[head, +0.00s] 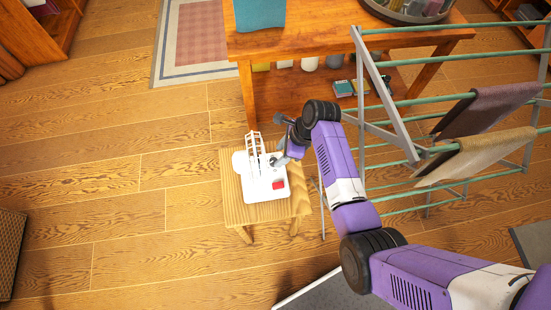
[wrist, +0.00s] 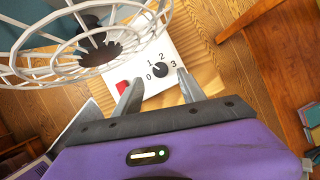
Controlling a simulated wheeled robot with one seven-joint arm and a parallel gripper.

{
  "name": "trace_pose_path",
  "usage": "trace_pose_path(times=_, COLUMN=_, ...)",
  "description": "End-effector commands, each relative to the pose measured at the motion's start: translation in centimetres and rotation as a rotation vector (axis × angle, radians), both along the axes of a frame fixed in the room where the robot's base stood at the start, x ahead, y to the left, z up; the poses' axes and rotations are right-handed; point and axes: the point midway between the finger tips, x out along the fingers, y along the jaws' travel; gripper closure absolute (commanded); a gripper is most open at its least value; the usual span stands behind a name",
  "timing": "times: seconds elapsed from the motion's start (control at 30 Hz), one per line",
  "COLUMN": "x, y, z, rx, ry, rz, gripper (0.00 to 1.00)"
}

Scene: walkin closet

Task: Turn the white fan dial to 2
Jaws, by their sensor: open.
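The white fan (head: 262,190) stands on a small wooden stool (head: 233,207); its wire cage (wrist: 75,45) fills the upper left of the wrist view. The black dial (wrist: 159,70) sits on the white base, with 0, 1, 2 and 3 printed around it. I cannot tell which number it points to. A red patch (wrist: 122,87) is beside it on the base. My gripper (wrist: 159,86) is open, its two grey fingers on either side of the dial in the picture. I see no contact. In the head view my gripper (head: 284,152) is over the fan base and hides the dial.
A wooden table (head: 300,45) stands behind the stool. A drying rack (head: 385,95) with hanging cloths (head: 480,157) is close on the right. A patterned rug (head: 190,45) lies at the back. The wooden floor left of the stool is clear.

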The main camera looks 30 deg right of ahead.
Motion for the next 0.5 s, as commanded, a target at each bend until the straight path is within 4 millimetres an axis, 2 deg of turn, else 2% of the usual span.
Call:
trace_pose_path(times=0.2, x=0.7, y=1.1, z=-3.2, rx=0.001, ry=0.001, rz=0.003, gripper=0.52)
trace_pose_path(times=0.5, x=1.1, y=1.6, z=-4.6, rx=-0.001, ry=-0.002, rz=0.002, gripper=0.52)
